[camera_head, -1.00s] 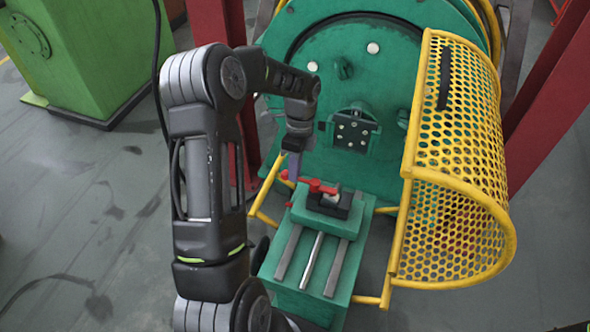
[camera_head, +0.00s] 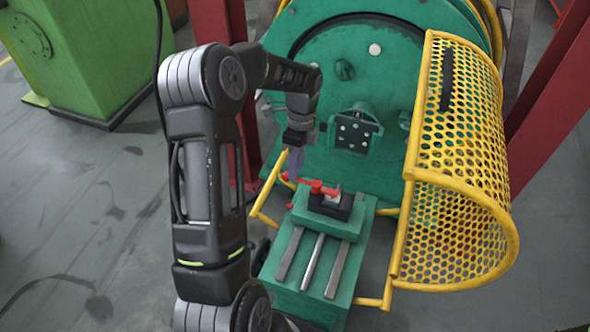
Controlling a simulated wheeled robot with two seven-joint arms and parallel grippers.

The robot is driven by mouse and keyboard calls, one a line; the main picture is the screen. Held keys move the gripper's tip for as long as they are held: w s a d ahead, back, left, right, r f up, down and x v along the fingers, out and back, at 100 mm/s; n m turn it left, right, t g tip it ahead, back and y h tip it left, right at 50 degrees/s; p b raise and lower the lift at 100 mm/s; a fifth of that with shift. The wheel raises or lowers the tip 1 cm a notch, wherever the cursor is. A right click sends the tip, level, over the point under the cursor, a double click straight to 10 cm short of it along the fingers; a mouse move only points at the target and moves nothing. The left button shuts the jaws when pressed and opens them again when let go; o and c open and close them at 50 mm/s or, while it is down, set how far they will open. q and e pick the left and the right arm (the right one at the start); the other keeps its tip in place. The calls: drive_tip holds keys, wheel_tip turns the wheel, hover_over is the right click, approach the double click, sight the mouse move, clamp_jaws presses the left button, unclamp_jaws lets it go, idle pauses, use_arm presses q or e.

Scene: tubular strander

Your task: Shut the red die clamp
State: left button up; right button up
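The red die clamp (camera_head: 317,187) sits on a black die block (camera_head: 333,206) on top of the green pedestal. Its red handle points left, past the pedestal's edge. My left gripper (camera_head: 294,175) points down at the handle's left end, close to it or touching it; I cannot tell which. Its fingers look close together, but whether they are open or shut is not clear. My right gripper is not in view.
A yellow mesh guard (camera_head: 458,160) stands open to the right of the pedestal. The large green machine plate (camera_head: 385,85) with knobs is behind. Yellow rails (camera_head: 262,200) run beside the pedestal (camera_head: 340,265). A green cabinet (camera_head: 85,55) stands at the far left.

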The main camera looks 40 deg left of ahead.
use_arm(q)
drive_tip(key=r, duration=0.4)
drive_tip(key=w+r, duration=0.1)
drive_tip(key=shift+a+r, duration=0.2)
drive_tip(key=shift+r, duration=0.2)
